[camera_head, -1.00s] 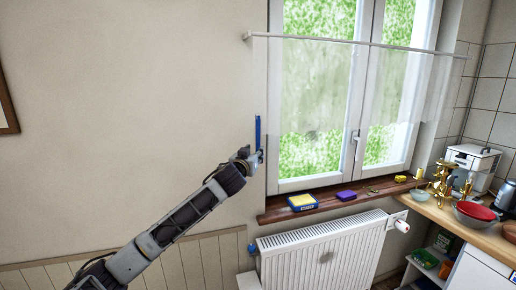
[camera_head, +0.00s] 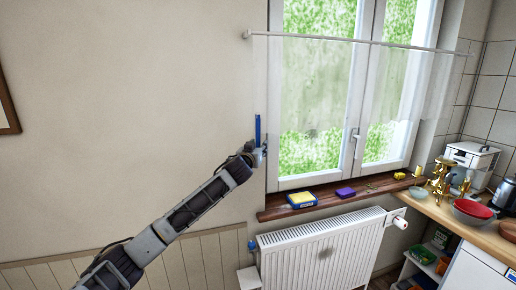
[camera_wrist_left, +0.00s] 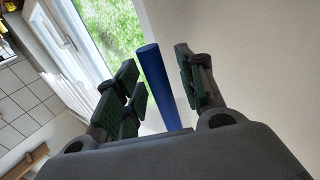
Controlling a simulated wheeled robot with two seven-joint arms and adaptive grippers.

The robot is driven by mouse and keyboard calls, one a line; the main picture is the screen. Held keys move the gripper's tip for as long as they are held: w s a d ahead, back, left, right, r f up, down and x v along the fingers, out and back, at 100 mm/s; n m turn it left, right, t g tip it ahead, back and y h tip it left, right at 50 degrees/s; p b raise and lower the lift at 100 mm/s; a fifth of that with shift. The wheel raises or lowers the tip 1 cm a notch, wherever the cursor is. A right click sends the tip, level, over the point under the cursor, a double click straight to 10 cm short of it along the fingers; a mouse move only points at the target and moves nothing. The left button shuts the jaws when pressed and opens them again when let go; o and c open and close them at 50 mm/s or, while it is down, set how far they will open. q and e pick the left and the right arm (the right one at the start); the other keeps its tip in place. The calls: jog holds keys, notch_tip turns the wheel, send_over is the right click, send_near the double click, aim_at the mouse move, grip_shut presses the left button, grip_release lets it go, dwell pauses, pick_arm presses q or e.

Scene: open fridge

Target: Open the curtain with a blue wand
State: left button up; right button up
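A sheer whitish curtain (camera_head: 315,80) hangs from a white rod (camera_head: 350,40) across the upper part of the window. The blue wand (camera_head: 258,130) stands upright near the wall at the window's left edge. My left gripper (camera_head: 258,150) is at the wand's lower part. In the left wrist view, the blue wand (camera_wrist_left: 158,82) passes between the two fingers of my left gripper (camera_wrist_left: 160,85). The fingers are spread, with a gap visible on the right side of the wand. My right gripper is out of view.
The wooden sill (camera_head: 330,203) holds a blue-and-yellow box (camera_head: 301,200), a purple block (camera_head: 345,193) and small items. A white radiator (camera_head: 322,250) is below. A counter (camera_head: 440,212) with bowls and brass items is at the right.

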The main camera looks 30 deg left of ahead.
pick_arm(q)
grip_shut()
dwell(0.5)
